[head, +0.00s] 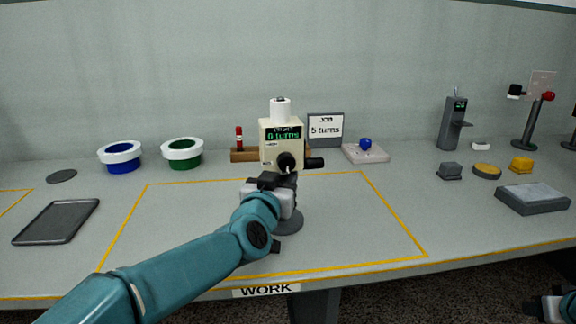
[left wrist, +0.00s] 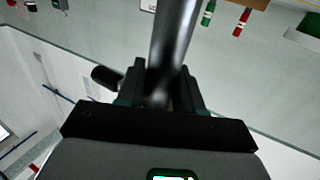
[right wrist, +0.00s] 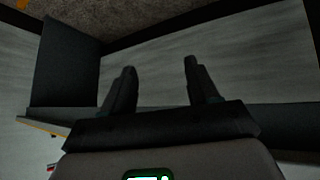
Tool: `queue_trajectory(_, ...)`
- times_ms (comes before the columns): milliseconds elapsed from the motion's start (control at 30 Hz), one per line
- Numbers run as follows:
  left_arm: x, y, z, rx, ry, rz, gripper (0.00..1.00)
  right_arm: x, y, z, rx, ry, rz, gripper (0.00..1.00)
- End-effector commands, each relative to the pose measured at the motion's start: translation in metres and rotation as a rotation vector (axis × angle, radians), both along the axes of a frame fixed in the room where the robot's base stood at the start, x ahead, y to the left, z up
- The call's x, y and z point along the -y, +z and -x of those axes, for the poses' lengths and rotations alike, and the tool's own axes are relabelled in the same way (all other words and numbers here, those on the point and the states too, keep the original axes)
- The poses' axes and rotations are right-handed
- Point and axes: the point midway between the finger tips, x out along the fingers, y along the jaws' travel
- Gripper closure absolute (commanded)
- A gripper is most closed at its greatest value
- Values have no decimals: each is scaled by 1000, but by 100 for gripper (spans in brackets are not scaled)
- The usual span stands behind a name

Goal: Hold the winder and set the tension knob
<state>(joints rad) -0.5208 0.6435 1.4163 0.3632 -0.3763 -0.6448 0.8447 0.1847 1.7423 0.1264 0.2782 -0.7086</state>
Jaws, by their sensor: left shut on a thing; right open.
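The winder (head: 270,140) is a cream box with a green display that seems to read "0 turns" and a white spool on top. It stands upright on a round grey base (head: 290,224) inside the yellow work outline. A round black knob (head: 287,160) is on its front and a dark cylindrical part (head: 315,163) sticks out to its right; I cannot tell which sets the tension. My left gripper (head: 278,182) is shut on the winder's dark post (left wrist: 172,50), below the box, hiding part of it. My right gripper (right wrist: 160,75) is open and empty, low at the head view's right edge.
A job card (head: 325,127) reading "5 turns" stands behind the winder. A blue-topped plate (head: 365,153), a wooden rack (head: 243,155) and two ringed tubs (head: 182,152) stand nearby. A dark tray (head: 57,222) lies left. The outlined area right of the winder is clear.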

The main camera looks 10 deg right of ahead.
Motion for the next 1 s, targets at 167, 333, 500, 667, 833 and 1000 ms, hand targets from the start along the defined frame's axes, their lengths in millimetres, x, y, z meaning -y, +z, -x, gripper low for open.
queue_trajectory(167,2,-8,0,-16,-6,-7,100,13,87,3,44,46,143,41)
queue_trajectory(333,2,-9,0,-17,-6,-7,100,-32,144,-31,85,180,229,41)
queue_trajectory(500,2,-9,0,-17,-6,-7,100,-100,186,-68,133,331,295,41)
queue_trajectory(667,2,-9,0,-17,-6,-7,100,-188,238,-95,207,511,399,41)
queue_trajectory(833,2,-9,0,-17,-6,-7,100,-285,301,-98,326,683,531,41)
queue_trajectory(1000,2,-9,0,-17,-6,-7,100,-375,357,-77,459,846,710,41)
